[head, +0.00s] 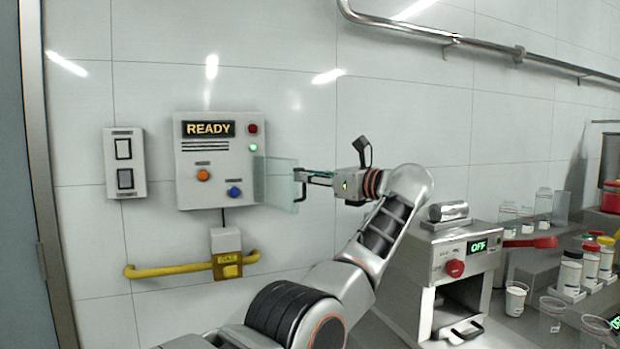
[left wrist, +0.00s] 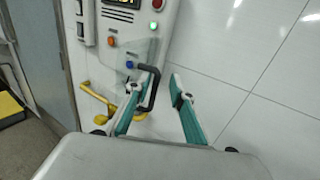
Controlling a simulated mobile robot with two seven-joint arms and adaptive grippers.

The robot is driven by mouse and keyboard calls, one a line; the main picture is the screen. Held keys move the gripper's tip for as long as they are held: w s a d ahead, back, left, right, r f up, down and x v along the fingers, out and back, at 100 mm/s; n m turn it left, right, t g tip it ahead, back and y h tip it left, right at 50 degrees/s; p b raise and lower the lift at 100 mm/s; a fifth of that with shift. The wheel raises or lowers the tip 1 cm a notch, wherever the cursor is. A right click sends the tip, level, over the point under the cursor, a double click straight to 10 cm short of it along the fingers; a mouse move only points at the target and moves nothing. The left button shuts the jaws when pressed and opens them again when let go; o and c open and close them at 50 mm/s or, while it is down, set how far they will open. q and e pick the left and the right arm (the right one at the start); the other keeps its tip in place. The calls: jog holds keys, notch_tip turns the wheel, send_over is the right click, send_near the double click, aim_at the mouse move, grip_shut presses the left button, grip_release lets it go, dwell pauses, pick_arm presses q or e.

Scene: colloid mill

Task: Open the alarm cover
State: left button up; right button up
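The clear alarm cover (head: 282,185) stands swung out from the right side of the grey control panel (head: 219,140). In the head view the orange and blue buttons are clear of it. In the left wrist view the cover (left wrist: 112,58) shows faintly in front of the panel, with a black bar handle (left wrist: 151,90) at its edge. My left gripper (head: 302,180) is at the cover's outer edge. In the left wrist view its teal fingers (left wrist: 155,95) are apart, with the handle between them, nearer the left finger. Whether they touch is unclear. My right gripper is not in view.
A switch plate (head: 124,163) is left of the panel. A yellow rail (head: 160,271) with a lock box (head: 227,262) is below it. A mill (head: 445,255) showing OFF and a bench with bottles and cups are at the right. A metal pipe (head: 480,43) runs above.

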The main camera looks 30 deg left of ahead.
pick_arm(q)
jog(key=v, duration=0.7)
jog(key=shift+d, duration=0.25)
dwell(0.3)
